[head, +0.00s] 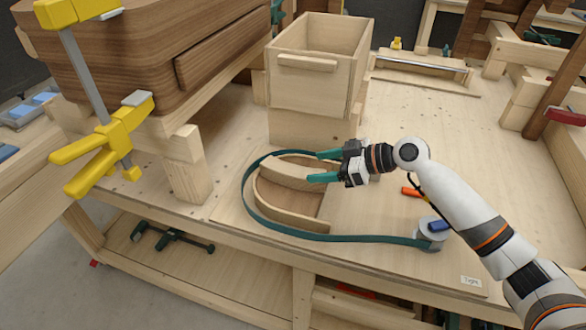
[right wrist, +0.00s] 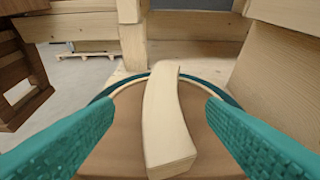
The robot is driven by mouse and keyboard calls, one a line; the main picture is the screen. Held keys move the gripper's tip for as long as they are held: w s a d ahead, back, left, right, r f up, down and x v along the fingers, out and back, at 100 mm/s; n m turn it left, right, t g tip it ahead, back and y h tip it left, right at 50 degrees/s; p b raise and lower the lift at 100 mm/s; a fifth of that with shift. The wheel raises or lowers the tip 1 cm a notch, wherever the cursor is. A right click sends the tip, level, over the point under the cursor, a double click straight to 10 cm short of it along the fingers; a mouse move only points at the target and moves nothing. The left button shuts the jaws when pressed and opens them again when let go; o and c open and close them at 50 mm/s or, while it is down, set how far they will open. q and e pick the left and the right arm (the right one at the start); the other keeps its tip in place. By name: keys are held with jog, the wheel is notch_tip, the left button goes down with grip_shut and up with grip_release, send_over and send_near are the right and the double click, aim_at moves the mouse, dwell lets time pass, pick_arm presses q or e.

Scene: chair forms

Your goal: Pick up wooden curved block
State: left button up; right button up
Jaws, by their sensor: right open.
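The wooden curved block (head: 296,174) is a pale, gently bent piece inside a curved wooden form (head: 290,216) on the workbench. In the right wrist view the curved block (right wrist: 165,122) lies lengthwise between the two teal fingers, with space on both sides. My right gripper (head: 318,166) is open, with its fingertips at the right end of the block in the head view. The right gripper (right wrist: 162,135) also shows in the wrist view, apart from the block. My left gripper is not in view.
A teal strap (head: 300,235) loops around the form. A wooden box (head: 315,75) stands just behind. A brown wooden piece with yellow clamps (head: 110,150) is at the left.

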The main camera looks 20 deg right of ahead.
aim_at(295, 170)
jog(key=shift+w+a+f, duration=0.2)
jog(key=shift+w+a, duration=0.15)
jog(key=shift+a, duration=0.1)
jog(key=shift+w+a+f, duration=0.15)
jog(key=shift+w+f, duration=0.05)
jog(key=shift+w, duration=0.05)
jog(key=p+x, duration=0.3)
jog(key=x, duration=0.1)
jog(key=shift+a, duration=0.1)
jog(key=shift+w+a+f, duration=0.25)
jog(key=shift+a+f, duration=0.05)
jog(key=shift+f, duration=0.05)
jog(key=shift+c, duration=0.2)
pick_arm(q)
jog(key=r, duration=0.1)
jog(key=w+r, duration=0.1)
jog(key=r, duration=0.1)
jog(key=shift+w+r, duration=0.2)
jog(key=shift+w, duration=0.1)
pick_arm(e)
jog(key=c, duration=1.1)
